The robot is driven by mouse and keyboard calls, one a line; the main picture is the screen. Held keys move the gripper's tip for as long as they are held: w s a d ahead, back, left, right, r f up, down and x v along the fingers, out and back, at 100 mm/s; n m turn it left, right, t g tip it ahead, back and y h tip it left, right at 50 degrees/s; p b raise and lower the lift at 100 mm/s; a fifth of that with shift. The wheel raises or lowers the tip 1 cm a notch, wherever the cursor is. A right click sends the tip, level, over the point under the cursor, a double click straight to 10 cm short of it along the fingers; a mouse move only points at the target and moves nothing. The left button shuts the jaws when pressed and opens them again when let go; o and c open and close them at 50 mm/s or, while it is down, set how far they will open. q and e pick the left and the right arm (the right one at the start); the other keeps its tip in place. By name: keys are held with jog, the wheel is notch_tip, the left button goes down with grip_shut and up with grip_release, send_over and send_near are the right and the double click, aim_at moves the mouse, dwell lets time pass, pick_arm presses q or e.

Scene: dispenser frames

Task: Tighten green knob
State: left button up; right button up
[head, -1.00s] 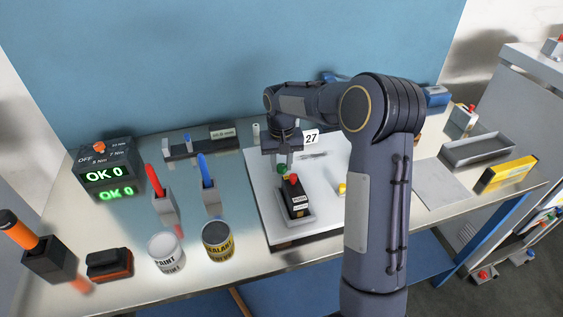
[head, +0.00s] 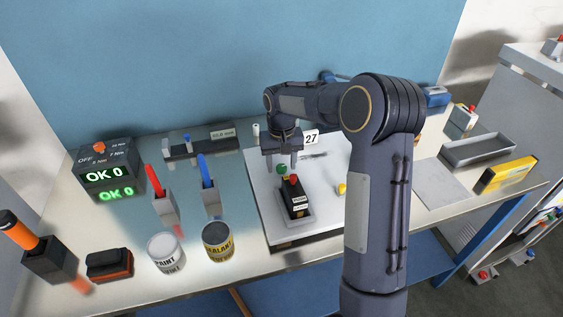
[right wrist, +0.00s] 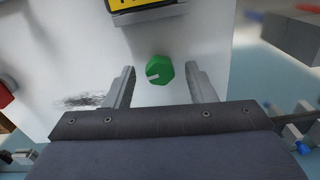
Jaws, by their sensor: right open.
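The green knob (head: 282,169) stands on the white board (head: 262,200) behind a black box with a red button (head: 295,195). In the right wrist view the green knob (right wrist: 159,69) has a pale pointer line and sits between my two fingers, with a gap on each side. My right gripper (head: 283,166) is open, pointing down over the knob; it also shows in the right wrist view (right wrist: 160,85). My left gripper is not in view.
A yellow knob (head: 342,189) is on the board right of the black box. A display box (head: 107,167) reads "OK 0". Paint (head: 165,252) and sealant (head: 217,241) cans stand at the front.

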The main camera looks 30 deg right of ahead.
aim_at(282, 167)
notch_tip(282, 167, up, 8)
jog(key=shift+f+b, duration=0.15)
jog(key=shift+b, duration=0.2)
dwell(0.4)
jog(key=shift+s+r, duration=0.2)
jog(key=shift+n+t+y, duration=0.3)
jog(key=shift+t+y, duration=0.3)
jog(key=shift+t, duration=0.2)
jog(key=s+r, duration=0.1)
jog(key=s, duration=0.1)
jog(key=s+a+r, duration=0.1)
jog(key=s, duration=0.2)
jog(key=s+r, duration=0.1)
jog(key=s, duration=0.1)
jog(key=shift+s+a+r, duration=0.25)
jog(key=shift+a+r, duration=0.05)
jog(key=shift+r, duration=0.1)
jog(key=s+a+f+t+y, duration=0.1)
jog(key=s+a, duration=0.4)
jog(key=s, duration=0.5)
jog(key=s+a+f+n+t+y, duration=0.1)
jog(key=s+a+f+t, duration=0.2)
jog(key=s, duration=0.8)
jog(key=shift+a+n+y, duration=0.3)
jog(key=shift+a, duration=0.6)
jog(key=shift+s, duration=0.1)
